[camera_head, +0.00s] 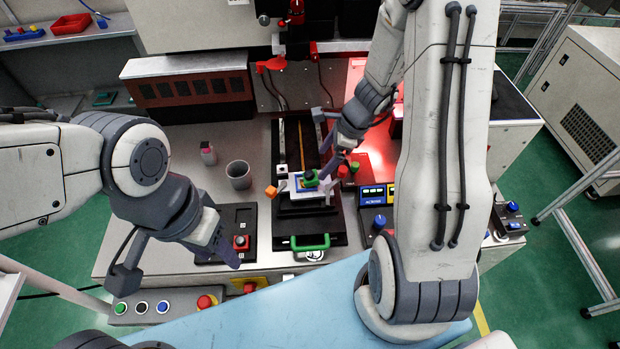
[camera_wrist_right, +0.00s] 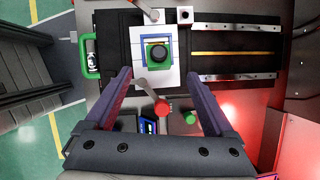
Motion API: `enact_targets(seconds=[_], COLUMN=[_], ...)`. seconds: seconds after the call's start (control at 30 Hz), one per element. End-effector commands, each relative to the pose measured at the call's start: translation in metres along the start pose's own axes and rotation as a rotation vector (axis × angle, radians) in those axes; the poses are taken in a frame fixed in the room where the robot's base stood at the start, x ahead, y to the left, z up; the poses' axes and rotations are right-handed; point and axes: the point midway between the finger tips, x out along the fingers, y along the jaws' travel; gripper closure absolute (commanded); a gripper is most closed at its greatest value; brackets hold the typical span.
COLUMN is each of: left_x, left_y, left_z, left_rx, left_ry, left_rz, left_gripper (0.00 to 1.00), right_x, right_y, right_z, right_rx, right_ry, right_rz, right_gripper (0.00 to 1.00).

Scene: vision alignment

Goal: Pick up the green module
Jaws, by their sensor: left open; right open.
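The green module (camera_head: 310,179) sits on a white plate with a blue frame on the black fixture at mid-bench. In the right wrist view the module (camera_wrist_right: 149,46) is a green square with a round black knob on top. My right gripper (camera_head: 323,146) is open and empty, above and close to the module. In the right wrist view its two fingers (camera_wrist_right: 157,76) are spread, with the module beyond and between their tips. No contact shows. My left gripper (camera_head: 180,270) is open and empty over the bench's front left, well away from the module.
A green handle (camera_head: 310,242) is at the fixture's front. An orange-tipped lever (camera_head: 271,191) and a red-knobbed lever (camera_wrist_right: 162,108) flank the plate. A grey cup (camera_head: 239,175) and pink-capped bottle (camera_head: 208,153) stand left. A control box (camera_head: 375,194) stands right.

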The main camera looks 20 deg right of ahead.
Motion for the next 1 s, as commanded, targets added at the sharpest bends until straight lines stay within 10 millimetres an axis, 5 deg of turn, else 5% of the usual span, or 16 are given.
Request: enact_targets(seconds=[0.5,0.83,1.0], left_x=[0.016,0.016,0.016], left_y=[-0.001,-0.001,-0.001], left_z=[0.001,0.001,0.001], left_rx=[0.000,0.000,0.000], left_ry=[0.000,0.000,0.000], left_rz=[0.000,0.000,0.000], left_gripper=[0.50,0.50,0.50], right_x=[0.061,0.067,0.067], right_y=[0.004,0.003,0.003], right_z=[0.011,0.012,0.011], right_rx=[-0.005,-0.006,-0.006], right_ry=[0.001,0.001,0.001], right_rz=[0.003,0.000,0.001], right_gripper=[0.12,0.12,0.73])
